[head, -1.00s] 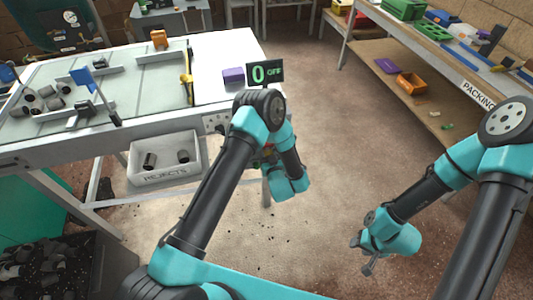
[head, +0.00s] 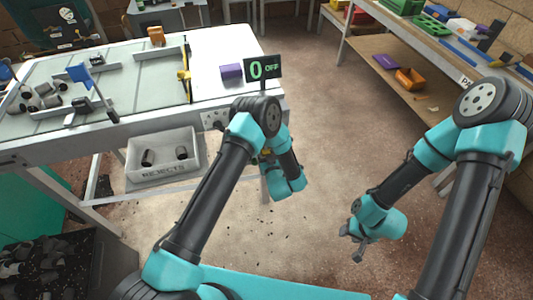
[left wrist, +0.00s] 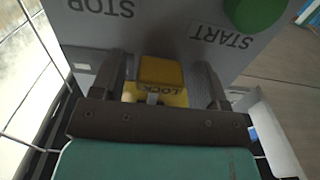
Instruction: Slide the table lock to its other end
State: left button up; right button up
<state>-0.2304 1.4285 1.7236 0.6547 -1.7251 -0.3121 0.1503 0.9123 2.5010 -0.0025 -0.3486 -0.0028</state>
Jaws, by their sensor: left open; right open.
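The table lock (left wrist: 161,82) is a yellow block marked LOCK in the left wrist view. It sits on a grey panel below the STOP (left wrist: 101,7) and START (left wrist: 222,37) labels. My left gripper (left wrist: 162,70) is open, with one finger on each side of the lock; I cannot tell whether either finger touches it. In the head view my left arm hides most of that gripper and the lock, at the table's near right corner. My right gripper (head: 357,243) is open and empty, low over the floor.
A green button (left wrist: 254,12) is beside the START label. A packing bench (head: 445,55) stands at the right.

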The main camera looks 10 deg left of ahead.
pick_arm(q)
jog(key=v, duration=1.7)
jog(key=shift+s, duration=0.2)
jog(key=w+a+f+m+g+h, duration=0.1)
jog(key=a+f+g+h, duration=0.3)
jog(key=a+g+h, duration=0.45)
jog(key=s+a+r+m+g+h, duration=0.2)
jog(key=s+a+g, duration=0.5)
jog(key=s, duration=0.7)
jog(key=shift+a+r+h, duration=0.6)
jog(key=shift+a+h, duration=0.05)
jog(key=shift+a, duration=0.55)
